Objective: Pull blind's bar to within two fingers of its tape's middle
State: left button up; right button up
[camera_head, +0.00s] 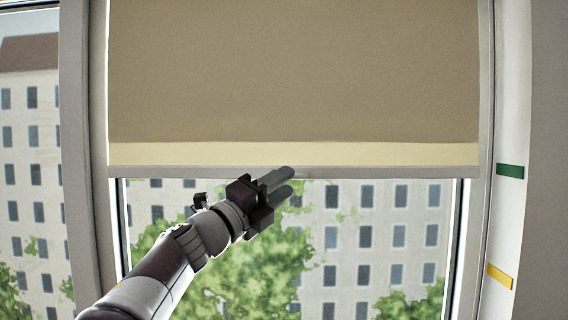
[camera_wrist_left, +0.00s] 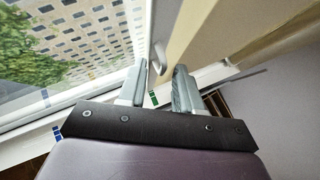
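The beige blind (camera_head: 295,75) hangs partly down over the window. Its pale grey bar (camera_head: 400,172) runs level along its lower edge. On the right frame, a green tape (camera_head: 510,170) is about level with the bar in the head view, and a yellow tape (camera_head: 500,276) is lower. My left gripper (camera_head: 284,183) is at the bar's middle, its fingertips overlapping the bar's lower edge. In the left wrist view my left gripper (camera_wrist_left: 157,80) has its fingers apart, with a small pale tab (camera_wrist_left: 157,58) showing between or just beyond them. Contact is unclear. My right gripper is not in view.
Window glass with a building and trees outside lies behind and below the bar. The left window post (camera_head: 85,150) and right frame (camera_head: 505,120) bound the blind. The left wrist view also shows a blue tape mark (camera_wrist_left: 57,133) near the sill.

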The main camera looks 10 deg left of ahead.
pick_arm(q)
jog(key=shift+d+r, duration=0.3)
jog(key=shift+d, duration=0.15)
jog(key=shift+w, duration=0.15)
grip_shut()
dwell(1.0)
